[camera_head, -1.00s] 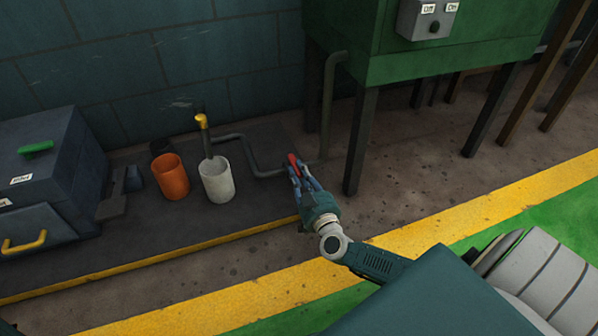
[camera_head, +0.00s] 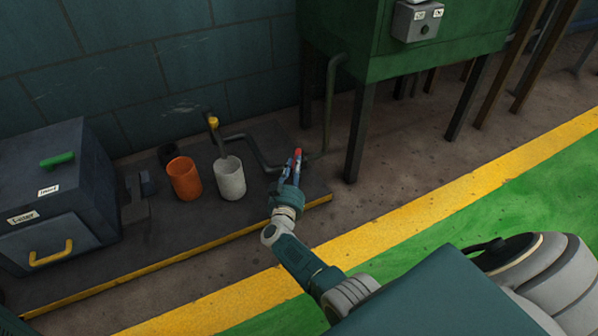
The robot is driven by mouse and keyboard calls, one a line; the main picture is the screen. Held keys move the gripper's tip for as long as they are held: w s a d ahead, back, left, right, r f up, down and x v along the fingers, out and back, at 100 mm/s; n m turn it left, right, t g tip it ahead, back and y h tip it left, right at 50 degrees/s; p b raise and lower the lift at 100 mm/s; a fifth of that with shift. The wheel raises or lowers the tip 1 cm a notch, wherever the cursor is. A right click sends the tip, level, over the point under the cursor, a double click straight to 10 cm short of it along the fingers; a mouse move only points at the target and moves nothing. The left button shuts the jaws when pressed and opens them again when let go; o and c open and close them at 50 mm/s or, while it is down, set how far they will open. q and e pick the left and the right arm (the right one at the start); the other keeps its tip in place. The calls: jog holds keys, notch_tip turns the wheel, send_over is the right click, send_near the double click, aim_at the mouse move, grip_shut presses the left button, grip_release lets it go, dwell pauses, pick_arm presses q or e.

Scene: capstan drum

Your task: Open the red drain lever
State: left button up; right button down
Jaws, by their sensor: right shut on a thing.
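The red drain lever (camera_head: 298,153) stands at the right end of the dark pipe, beside the green cabinet's leg. Only its red upper part shows, pointing up. My right gripper (camera_head: 289,176) is shut on the lever from the front, and its blue-grey fingers hide the lower part. The bent dark drain pipe (camera_head: 263,160) runs left from there to a yellow-topped outlet (camera_head: 213,122) above the white cup (camera_head: 230,180). My left gripper is not in view.
An orange cup (camera_head: 184,180) stands left of the white one on the dark, yellow-edged platform (camera_head: 190,217). A dark box with a yellow-handled drawer (camera_head: 50,252) stands at far left. The green cabinet (camera_head: 385,50) is at back right.

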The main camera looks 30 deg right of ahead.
jog(key=shift+w+a+f+m+g+h+b, duration=0.1)
jog(key=shift+w+a+m+g+h+b, duration=0.1)
jog(key=shift+m+g+h+b, duration=0.35)
jog(key=shift+w+m+g+h, duration=0.15)
jog(key=shift+m+g+h, duration=0.3)
jog(key=shift+g+h, duration=0.1)
jog(key=shift+r, duration=0.2)
jog(key=c, duration=1.6)
grip_release()
jog(key=shift+c, duration=0.2)
